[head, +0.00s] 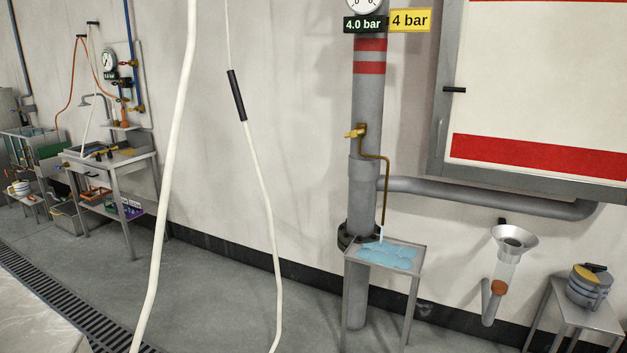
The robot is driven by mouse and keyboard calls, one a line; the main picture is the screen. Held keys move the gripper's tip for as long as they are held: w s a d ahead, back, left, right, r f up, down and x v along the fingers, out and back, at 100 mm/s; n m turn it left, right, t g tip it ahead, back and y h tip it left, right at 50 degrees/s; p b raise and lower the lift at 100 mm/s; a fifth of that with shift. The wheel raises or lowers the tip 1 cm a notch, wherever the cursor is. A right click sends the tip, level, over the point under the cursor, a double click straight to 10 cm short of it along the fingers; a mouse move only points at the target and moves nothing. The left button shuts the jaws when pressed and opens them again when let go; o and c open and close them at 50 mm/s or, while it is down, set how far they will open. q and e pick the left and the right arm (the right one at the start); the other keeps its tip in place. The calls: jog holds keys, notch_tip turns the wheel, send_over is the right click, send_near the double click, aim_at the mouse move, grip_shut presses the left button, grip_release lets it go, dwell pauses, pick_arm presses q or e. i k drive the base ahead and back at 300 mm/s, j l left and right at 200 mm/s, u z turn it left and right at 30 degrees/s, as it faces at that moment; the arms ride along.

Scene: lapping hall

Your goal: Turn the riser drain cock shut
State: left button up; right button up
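The grey riser pipe (366,95) stands upright against the wall, with red and white bands near its top. The brass drain cock (355,132) sits on the riser's front, its yellow handle pointing left, roughly level. A thin brass spout (386,185) bends down from the cock. A pale stream (381,235) shows at the spout's lower end, above pale blue water (390,256) lying on a small metal stand (415,264). Neither of my grippers is in view.
Two white hanging lines (172,165) (263,190) cross the view left of the riser; one has a black grip (236,95). A display (367,25) reads 4.0 bar. A funnel (513,240) and a side table (585,315) stand right. A bench (110,165) stands far left.

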aim_at(354, 133)
jog(key=i+j+z, duration=0.35)
jog(key=i+j, duration=0.25)
jog(key=i+j+z, duration=0.3)
jog(key=i+j, duration=0.35)
jog(key=j+z, duration=0.2)
jog(key=j, duration=0.4)
